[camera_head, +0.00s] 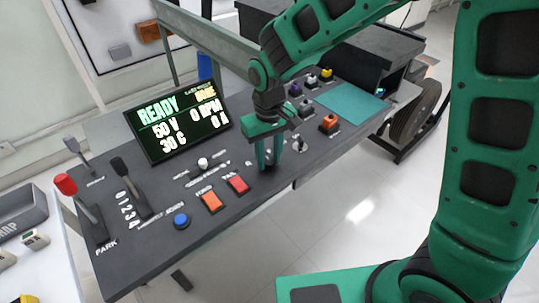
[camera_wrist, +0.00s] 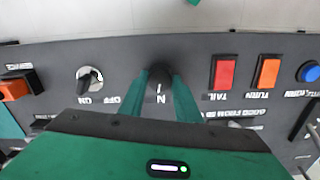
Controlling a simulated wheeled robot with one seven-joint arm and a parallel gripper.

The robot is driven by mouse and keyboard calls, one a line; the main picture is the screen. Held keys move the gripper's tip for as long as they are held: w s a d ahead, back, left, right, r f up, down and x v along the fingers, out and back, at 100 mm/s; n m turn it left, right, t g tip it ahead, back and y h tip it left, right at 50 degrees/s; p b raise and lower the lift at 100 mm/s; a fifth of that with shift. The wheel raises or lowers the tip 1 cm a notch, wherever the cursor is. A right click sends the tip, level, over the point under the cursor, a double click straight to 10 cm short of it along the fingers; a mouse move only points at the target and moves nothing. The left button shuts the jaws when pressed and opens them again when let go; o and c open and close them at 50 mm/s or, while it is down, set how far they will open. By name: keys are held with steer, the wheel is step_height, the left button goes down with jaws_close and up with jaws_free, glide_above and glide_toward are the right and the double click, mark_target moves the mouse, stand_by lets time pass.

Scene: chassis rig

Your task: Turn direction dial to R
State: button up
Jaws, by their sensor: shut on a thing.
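The direction dial (camera_wrist: 160,73) is a dark round knob at the top middle of the wrist view. A white N shows just below it, and the picture is upside down there. My gripper (camera_wrist: 160,85) is shut on the dial, with one green finger on each side of it.
On the dark panel (camera_head: 190,238), red (camera_head: 238,185) and orange (camera_head: 212,201) buttons and a blue button (camera_head: 181,221) lie left of my gripper. A metal ON/OFF switch (camera_wrist: 88,78) stands nearby. A READY screen (camera_head: 178,122) and levers (camera_head: 84,203) stand farther left.

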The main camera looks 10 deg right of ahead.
mark_target(271, 159)
steer(key=n, duration=0.5)
steer(key=shift+d+n, duration=0.2)
steer(key=shift+n, duration=0.1)
steer(key=n, duration=0.5)
steer(key=shift+w+d, duration=0.1)
steer(key=shift+w, duration=0.05)
steer(key=shift+n, duration=0.3)
steer(key=o, duration=1.1)
steer(key=shift+c, duration=0.2)
steer(key=shift+a+r, duration=0.1)
steer(key=shift+a, duration=0.1)
step_height(271, 159, up, 11)
steer(key=shift+f, duration=0.2)
steer(key=shift+d, duration=0.15)
